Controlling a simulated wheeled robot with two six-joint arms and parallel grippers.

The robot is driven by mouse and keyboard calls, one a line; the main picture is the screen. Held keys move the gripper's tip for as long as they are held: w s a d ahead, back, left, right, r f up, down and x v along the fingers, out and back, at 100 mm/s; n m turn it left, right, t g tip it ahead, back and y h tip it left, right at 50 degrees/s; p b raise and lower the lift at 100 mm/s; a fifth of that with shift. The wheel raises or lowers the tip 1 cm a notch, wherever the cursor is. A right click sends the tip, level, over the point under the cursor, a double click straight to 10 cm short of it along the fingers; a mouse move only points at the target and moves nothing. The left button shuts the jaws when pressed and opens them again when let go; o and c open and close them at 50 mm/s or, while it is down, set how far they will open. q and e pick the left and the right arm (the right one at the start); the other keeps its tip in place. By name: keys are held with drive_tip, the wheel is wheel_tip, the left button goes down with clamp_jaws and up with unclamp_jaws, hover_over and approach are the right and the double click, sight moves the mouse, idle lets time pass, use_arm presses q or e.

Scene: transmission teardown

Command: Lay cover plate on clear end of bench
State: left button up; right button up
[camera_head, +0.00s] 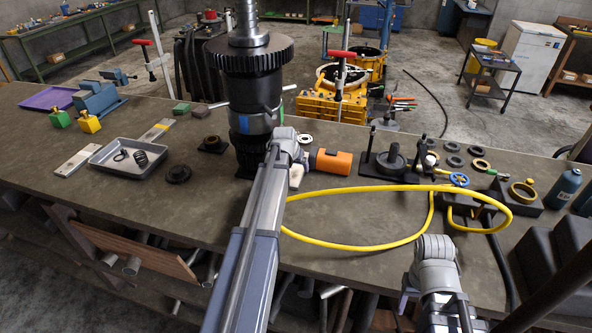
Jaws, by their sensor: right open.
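I cannot single out the cover plate with certainty. A pale flat rectangular plate (77,163) lies on the left part of the bench (150,215), beside a grey tray. My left gripper (297,168) is at mid-bench, just right of the tall dark gear shaft (249,85). Its jaws are small and partly hidden by my wrist; a pale patch shows below it, and I cannot tell if it is held. My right gripper (407,295) is low over the front edge of the bench, open, mostly hidden by its wrist.
A grey tray (104,160) holding small rings stands left. An orange cylinder (333,161) lies right of my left gripper. A yellow hose (355,246) loops across the right half. Rings and black fixtures crowd the right back. The left front of the bench is bare.

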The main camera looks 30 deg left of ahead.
use_arm(q)
clamp_jaws()
idle(0.3)
drive_tip(key=shift+r, duration=0.1)
drive_tip(key=shift+s+d+r+p, duration=0.1)
drive_tip(key=shift+s+r+p, duration=0.3)
drive_tip(key=shift+p, duration=0.15)
drive_tip(key=s+d+r+p, duration=0.1)
drive_tip(key=s, duration=0.3)
drive_tip(key=s+d+r+p, duration=0.1)
drive_tip(key=s, duration=0.3)
drive_tip(key=s+d+r+p, duration=0.1)
drive_tip(key=s, duration=0.3)
drive_tip(key=shift+s+r, duration=0.15)
drive_tip(key=shift+s, duration=0.2)
drive_tip(key=shift+r, duration=0.15)
use_arm(e)
wheel_tip(320, 180, up, 4)
drive_tip(key=shift+r, duration=0.25)
drive_tip(key=shift+c, duration=0.2)
